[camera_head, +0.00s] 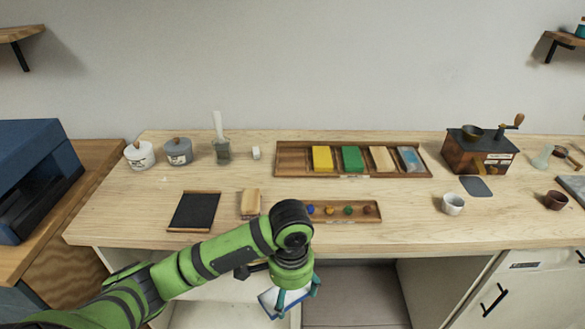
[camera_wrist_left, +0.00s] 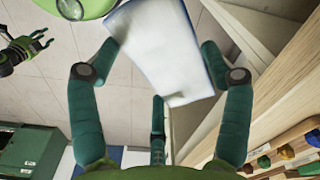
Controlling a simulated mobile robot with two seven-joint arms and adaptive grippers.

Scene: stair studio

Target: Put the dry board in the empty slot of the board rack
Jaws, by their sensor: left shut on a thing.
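My left gripper (camera_head: 287,292) is shut on a white board with blue edges (camera_head: 268,302), low in front of the counter's front edge. In the left wrist view the board (camera_wrist_left: 160,50) sits between the green fingers of this gripper (camera_wrist_left: 157,75). The long wooden board rack (camera_head: 352,175) lies at the back of the counter. Its leftmost slot (camera_head: 293,159) shows bare wood. The other slots hold yellow, green, tan and blue-white boards. My right gripper (camera_wrist_left: 38,40) shows small at the upper left of the left wrist view, its fingers apart and empty.
A dark mat (camera_head: 194,211), a tan block (camera_head: 251,203) and a tray of coloured knobs (camera_head: 345,217) lie near the front. Jars (camera_head: 178,152) stand at back left. A grinder (camera_head: 480,155) and white cup (camera_head: 453,204) stand at right. Counter between rack and knob tray is clear.

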